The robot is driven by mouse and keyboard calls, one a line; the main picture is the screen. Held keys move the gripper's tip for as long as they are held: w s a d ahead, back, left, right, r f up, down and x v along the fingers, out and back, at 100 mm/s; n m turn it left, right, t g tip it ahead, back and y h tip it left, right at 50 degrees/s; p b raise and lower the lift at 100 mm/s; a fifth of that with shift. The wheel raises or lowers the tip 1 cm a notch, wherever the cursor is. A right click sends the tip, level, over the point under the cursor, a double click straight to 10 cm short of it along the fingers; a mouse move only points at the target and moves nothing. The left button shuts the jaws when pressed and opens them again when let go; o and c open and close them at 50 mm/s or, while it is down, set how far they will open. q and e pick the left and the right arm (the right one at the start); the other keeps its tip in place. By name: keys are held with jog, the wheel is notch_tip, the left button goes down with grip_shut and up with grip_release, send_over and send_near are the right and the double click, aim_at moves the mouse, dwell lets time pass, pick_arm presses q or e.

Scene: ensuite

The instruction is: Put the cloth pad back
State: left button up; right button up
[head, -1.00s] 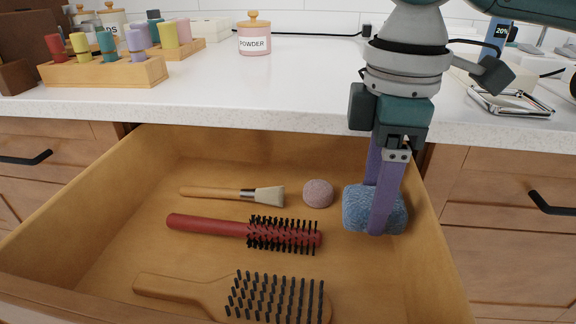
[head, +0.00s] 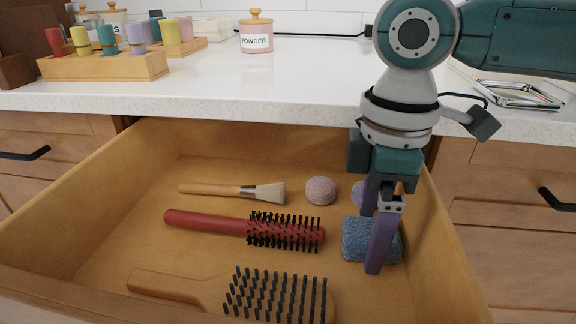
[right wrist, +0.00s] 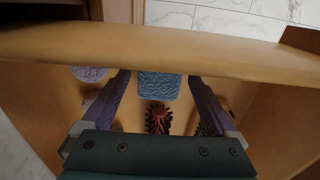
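The blue cloth pad (head: 358,238) lies in the right part of the open wooden drawer (head: 110,235). My right gripper (head: 372,235) reaches down into the drawer at the pad, with one purple finger in front of it and the other behind. In the right wrist view the pad (right wrist: 160,86) shows between the spread fingertips (right wrist: 158,76), with a gap visible on each side. The gripper is open; the near finger hides part of the pad. My left gripper is not in view.
In the drawer are a makeup brush (head: 230,190), a pink ball (head: 320,190), a partly hidden lavender ball (head: 358,195), a red round brush (head: 245,228) and a wooden paddle brush (head: 235,292). The counter (head: 300,90) overhangs the drawer's back. The drawer's left floor is clear.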

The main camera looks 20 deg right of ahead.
aim_at(370, 229)
jog(key=shift+r, duration=0.3)
notch_tip(370, 229, up, 12)
jog(key=p, duration=0.5)
jog(key=shift+f, duration=0.15)
dwell(0.7)
